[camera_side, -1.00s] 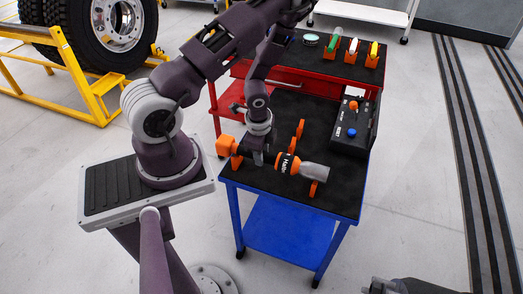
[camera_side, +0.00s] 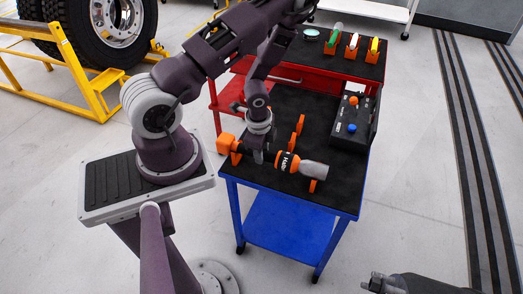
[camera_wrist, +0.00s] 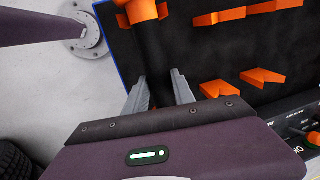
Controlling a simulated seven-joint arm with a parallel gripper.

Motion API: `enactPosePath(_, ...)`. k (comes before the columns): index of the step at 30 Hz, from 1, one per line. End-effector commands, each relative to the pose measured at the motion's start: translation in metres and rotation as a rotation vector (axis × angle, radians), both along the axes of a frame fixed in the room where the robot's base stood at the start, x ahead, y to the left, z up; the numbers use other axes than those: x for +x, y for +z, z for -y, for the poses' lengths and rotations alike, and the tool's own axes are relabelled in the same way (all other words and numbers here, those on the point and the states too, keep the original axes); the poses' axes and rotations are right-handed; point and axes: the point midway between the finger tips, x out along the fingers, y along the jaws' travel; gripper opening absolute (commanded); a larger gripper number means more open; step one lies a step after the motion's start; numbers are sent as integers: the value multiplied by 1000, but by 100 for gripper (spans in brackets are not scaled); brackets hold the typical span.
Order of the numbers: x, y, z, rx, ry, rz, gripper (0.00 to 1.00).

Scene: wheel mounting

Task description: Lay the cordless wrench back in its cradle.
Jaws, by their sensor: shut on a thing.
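The cordless wrench (camera_side: 314,168) lies level over the front of the black-topped blue table. It has an orange block at its left end, a dark handle, an orange band and a grey right end. My gripper (camera_side: 258,156) points down and is shut on its dark handle. In the wrist view my two fingers (camera_wrist: 158,78) stand either side of that handle (camera_wrist: 156,45). Orange cradle supports show under the wrench, one at the left (camera_side: 236,158) and one at the right (camera_side: 313,185). I cannot tell whether the wrench touches them.
Empty orange supports (camera_side: 299,123) stand behind the wrench. A black control box (camera_side: 351,127) with a blue and an orange knob is at the right of the table. A red cart (camera_side: 290,77) with tools in orange holders adjoins the back. The table's front right is clear.

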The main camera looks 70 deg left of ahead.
Motion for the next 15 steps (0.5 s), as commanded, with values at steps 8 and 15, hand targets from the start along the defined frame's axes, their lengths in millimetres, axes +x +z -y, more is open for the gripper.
enactPosePath(8,0,-1,0,1,0,1,56)
enactPosePath(15,0,0,0,0,0,0,56)
